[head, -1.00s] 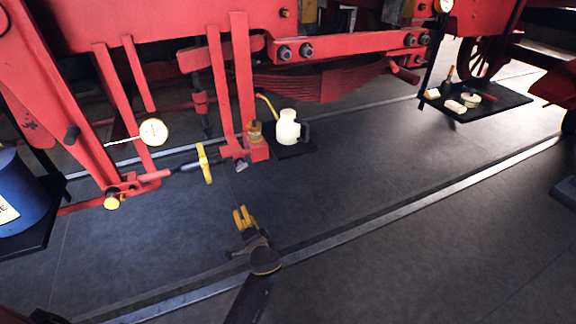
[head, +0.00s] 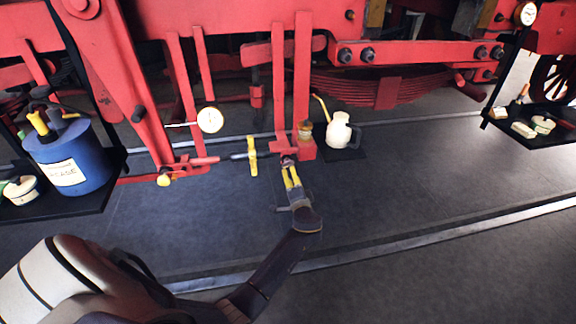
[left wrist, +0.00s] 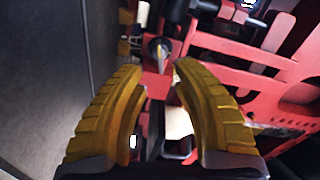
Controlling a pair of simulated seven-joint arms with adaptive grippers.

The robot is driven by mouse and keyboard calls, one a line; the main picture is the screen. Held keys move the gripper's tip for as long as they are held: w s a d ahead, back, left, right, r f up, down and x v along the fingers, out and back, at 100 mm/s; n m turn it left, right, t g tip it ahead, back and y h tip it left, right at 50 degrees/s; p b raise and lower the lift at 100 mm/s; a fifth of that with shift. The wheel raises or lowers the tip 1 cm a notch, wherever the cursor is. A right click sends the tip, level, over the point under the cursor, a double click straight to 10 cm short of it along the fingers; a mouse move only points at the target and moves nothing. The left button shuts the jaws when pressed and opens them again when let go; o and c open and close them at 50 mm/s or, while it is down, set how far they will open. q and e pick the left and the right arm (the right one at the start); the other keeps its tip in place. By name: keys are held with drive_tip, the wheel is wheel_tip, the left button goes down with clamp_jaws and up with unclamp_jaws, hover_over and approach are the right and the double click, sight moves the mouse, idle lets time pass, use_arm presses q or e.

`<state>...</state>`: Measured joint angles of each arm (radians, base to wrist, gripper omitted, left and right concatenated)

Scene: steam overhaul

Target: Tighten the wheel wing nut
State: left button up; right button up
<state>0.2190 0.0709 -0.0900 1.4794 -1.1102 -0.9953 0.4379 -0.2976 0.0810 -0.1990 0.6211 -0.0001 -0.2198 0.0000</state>
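A small grey piece that looks like the wing nut (head: 287,160) sits at the lower end of the red bracket, near the foot of two red upright bars. In the left wrist view a grey, pointed wing nut (left wrist: 158,50) shows ahead, between and beyond the fingertips. My left gripper (head: 290,174) is just below and in front of it, yellow fingers pointing at it. In the left wrist view the gripper (left wrist: 158,75) is open with nothing between its fingers. I cannot tell whether a fingertip touches the nut. My right gripper is in no view.
A yellow cross handle (head: 252,156) on a rod is left of the gripper. A cream oil can (head: 339,132) stands on a dark plate to the right. A blue grease tub (head: 72,160) is at the left, a tray (head: 545,138) at the right. The floor in front is clear.

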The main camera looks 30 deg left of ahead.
sight(288, 166)
use_arm(q)
drive_tip(key=shift+x, duration=3.55)
clamp_jaws()
